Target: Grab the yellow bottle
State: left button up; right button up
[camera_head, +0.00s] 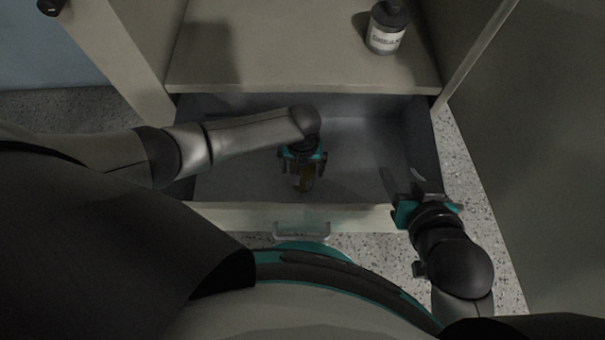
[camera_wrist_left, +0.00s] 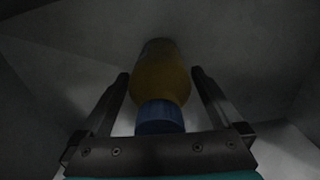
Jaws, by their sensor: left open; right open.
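The yellow bottle (camera_wrist_left: 160,76) with a blue cap (camera_wrist_left: 159,118) is in the open drawer (camera_head: 240,180). My left gripper (camera_wrist_left: 161,78) is open, with one finger on each side of the bottle and a dark gap visible on both sides. My right gripper (camera_head: 405,185) is open and empty near the drawer's right front corner.
A dark bottle with a white label (camera_head: 386,28) stands on the cabinet shelf (camera_head: 290,50) behind the drawer. The drawer front (camera_head: 230,214) with its handle (camera_head: 301,230) lies close to my body. The drawer walls stand around my left gripper.

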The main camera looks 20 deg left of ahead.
pick_arm(q)
jog(key=shift+c, duration=0.2)
grip_shut()
dwell(0.5)
